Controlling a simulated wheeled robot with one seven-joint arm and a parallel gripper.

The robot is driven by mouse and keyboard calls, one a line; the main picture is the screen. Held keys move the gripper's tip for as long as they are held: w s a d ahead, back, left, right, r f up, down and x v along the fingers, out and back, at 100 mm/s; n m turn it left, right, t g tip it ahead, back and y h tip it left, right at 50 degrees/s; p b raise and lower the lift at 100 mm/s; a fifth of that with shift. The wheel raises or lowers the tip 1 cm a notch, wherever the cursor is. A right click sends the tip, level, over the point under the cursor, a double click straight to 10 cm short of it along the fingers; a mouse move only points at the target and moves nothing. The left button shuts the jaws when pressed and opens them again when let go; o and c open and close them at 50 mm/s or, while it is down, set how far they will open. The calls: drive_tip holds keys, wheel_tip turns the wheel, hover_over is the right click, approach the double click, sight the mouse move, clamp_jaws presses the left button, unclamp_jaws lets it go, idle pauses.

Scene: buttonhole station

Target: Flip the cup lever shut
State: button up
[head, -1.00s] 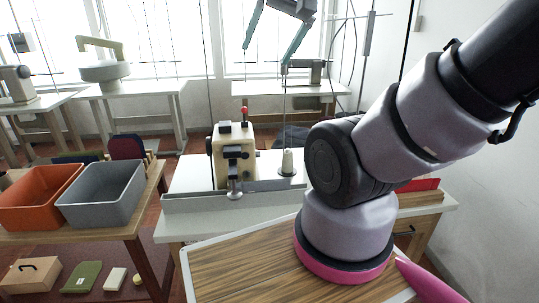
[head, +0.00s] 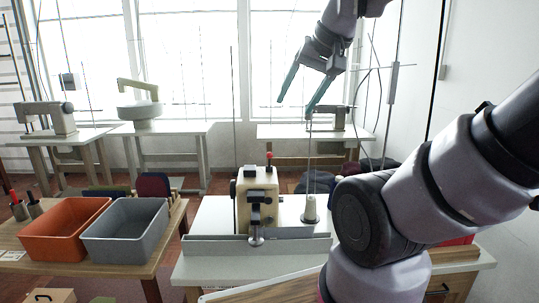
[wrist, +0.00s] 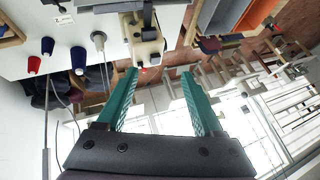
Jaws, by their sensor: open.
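The cream buttonhole machine (head: 257,200) stands upright on the white station table, with a red-tipped lever (head: 269,157) on top and dark metal parts on its front. I cannot tell for certain which part is the cup lever. My gripper (head: 294,108) is in the air above the machine and a little to its right in the head view. Its two teal fingers are apart with nothing between them. In the wrist view the machine (wrist: 147,40) appears upside down at the top, beyond the gap between the fingertips (wrist: 158,72); the red tip (wrist: 143,70) shows there too.
A thread cone (head: 310,207) stands right of the machine, with a thin upright rod by it. An orange bin (head: 62,245) and a grey bin (head: 125,250) sit on a wooden table at left. Red and blue spools (wrist: 78,60) show in the wrist view.

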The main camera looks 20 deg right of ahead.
drive_tip(key=shift+w+d+f+n, duration=0.1)
drive_tip(key=shift+w+d+n, duration=0.05)
drive_tip(key=shift+w+n, duration=0.15)
drive_tip(key=c, duration=0.5)
drive_tip(key=shift+w+d+f+n+g, duration=0.3)
drive_tip(key=shift+w+n, duration=0.2)
drive_tip(key=shift+n, duration=0.2)
clamp_jaws()
drive_tip(key=w+f+n+h, duration=0.1)
drive_tip(key=w+f+n, duration=0.4)
drive_tip(key=n, duration=0.6)
drive_tip(key=w+f+n+h, duration=0.1)
drive_tip(key=w+f+n, duration=0.4)
drive_tip(key=w+n, duration=0.4)
drive_tip(key=w+a+f+n+g+h, duration=0.1)
drive_tip(key=w+f+n, duration=0.5)
drive_tip(key=n, duration=0.7)
drive_tip(key=shift+w+h, duration=0.45)
drive_tip(key=shift+h, duration=0.15)
drive_tip(key=shift+a, duration=0.1)
